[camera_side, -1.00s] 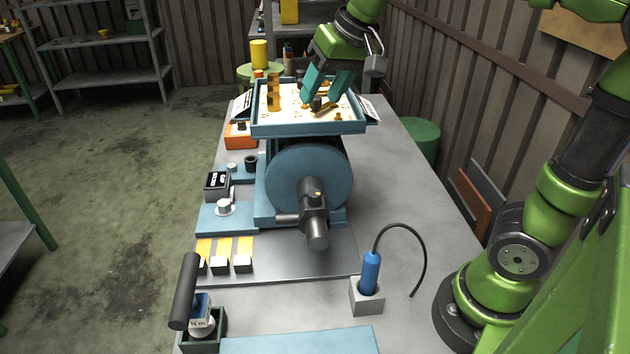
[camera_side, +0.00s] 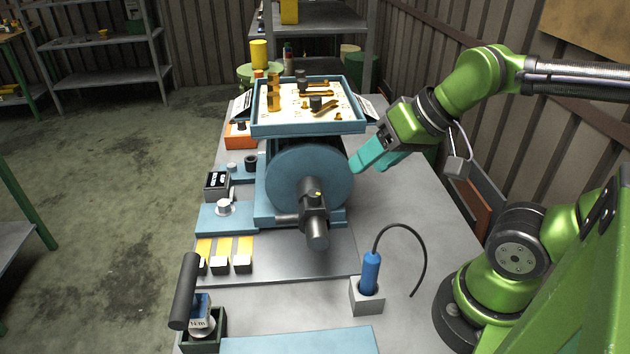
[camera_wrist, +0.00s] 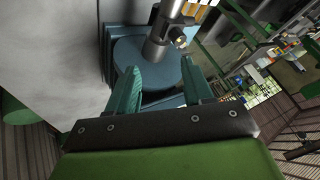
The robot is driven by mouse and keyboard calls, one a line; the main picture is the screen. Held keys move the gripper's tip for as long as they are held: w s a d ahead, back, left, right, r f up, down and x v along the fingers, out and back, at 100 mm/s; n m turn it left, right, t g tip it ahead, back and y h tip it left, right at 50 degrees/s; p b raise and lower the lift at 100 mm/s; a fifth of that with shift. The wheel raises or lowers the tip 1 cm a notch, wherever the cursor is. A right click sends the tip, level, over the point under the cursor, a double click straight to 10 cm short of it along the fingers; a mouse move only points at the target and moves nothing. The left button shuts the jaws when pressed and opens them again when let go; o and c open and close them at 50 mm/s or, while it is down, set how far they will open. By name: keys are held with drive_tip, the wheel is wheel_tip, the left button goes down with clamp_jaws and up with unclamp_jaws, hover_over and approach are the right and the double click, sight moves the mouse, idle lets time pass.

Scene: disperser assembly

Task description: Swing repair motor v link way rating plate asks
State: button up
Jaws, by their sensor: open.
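The motor (camera_side: 305,176), a blue drum with a grey shaft assembly (camera_side: 315,215) on its front face, stands on the bench. It also shows in the wrist view (camera_wrist: 150,70). On top of it is a blue-rimmed tray (camera_side: 308,129) with a white floor, holding several brass parts and dark cylinders. A brass link-like piece (camera_side: 327,107) lies at the tray's right. My gripper (camera_side: 360,164) is at the motor's right side, below the tray rim, its teal fingers apart and empty; they also show in the wrist view (camera_wrist: 160,78). I cannot tell which part is the rating plate.
A blue tool (camera_side: 370,272) with a curved cable stands in a grey block at the front right. A black-handled tool (camera_side: 185,290) is at the front left. Small fixtures and yellow strips (camera_side: 226,249) line the left edge. The bench right of the motor is mostly clear.

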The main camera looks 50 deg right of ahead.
idle(0.5)
drive_tip(key=n+g+h, duration=0.2)
approach(316, 98)
drive_tip(key=s+a, duration=0.2)
drive_tip(key=s, duration=0.1)
drive_tip(key=shift+d+r+n, duration=1)
drive_tip(key=shift+d+r, duration=0.05)
drive_tip(key=shift+r, duration=2.65)
drive_tip(key=shift+g, duration=0.3)
drive_tip(key=x, duration=1.6)
drive_tip(key=shift+w+f, duration=0.15)
drive_tip(key=shift+w, duration=0.15)
clamp_jaws()
